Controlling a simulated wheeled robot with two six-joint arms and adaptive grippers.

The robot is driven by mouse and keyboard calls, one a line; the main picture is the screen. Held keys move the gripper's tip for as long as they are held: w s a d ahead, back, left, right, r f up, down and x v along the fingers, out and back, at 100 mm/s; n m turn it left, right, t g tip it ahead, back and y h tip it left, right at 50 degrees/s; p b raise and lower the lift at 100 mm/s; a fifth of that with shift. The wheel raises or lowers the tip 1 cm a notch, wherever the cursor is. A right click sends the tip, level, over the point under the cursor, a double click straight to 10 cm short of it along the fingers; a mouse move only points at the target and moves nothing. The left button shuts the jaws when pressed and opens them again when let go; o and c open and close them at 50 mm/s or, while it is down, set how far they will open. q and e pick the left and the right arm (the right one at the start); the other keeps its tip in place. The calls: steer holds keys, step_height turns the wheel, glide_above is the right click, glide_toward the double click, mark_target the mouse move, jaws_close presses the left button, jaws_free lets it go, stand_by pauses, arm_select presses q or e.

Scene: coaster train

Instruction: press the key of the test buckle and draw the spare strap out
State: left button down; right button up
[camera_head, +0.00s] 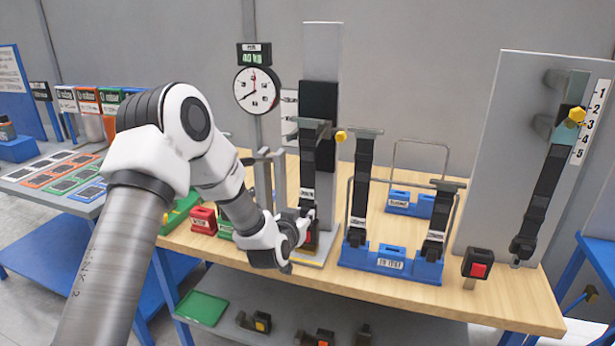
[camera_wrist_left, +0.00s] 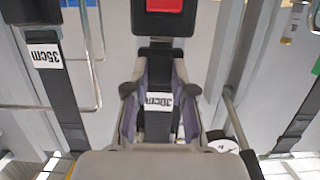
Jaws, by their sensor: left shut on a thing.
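My left gripper (camera_head: 301,222) is at the upright test stand in the middle of the bench. It is shut on a black strap labelled 30cm (camera_wrist_left: 158,101), with one finger on each side in the left wrist view (camera_wrist_left: 160,88). A black buckle with a red key (camera_wrist_left: 164,5) is at the top of that view, in line with the strap. In the head view the buckle (camera_head: 312,238) shows only partly beside the gripper. I cannot tell whether the strap's tongue is inside the buckle. My right gripper is not in view.
A blue rack (camera_head: 390,262) with other hanging straps stands right of the stand. A loose buckle with a red key (camera_head: 477,264) is at the bench's front edge. A grey panel (camera_head: 506,120) with a numbered scale holds another strap. A round dial (camera_head: 256,90) hangs behind.

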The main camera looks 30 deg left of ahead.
mark_target(307, 196)
arm_select(q)
steer(key=shift+r+p, duration=1.6)
steer(key=shift+r, duration=0.75)
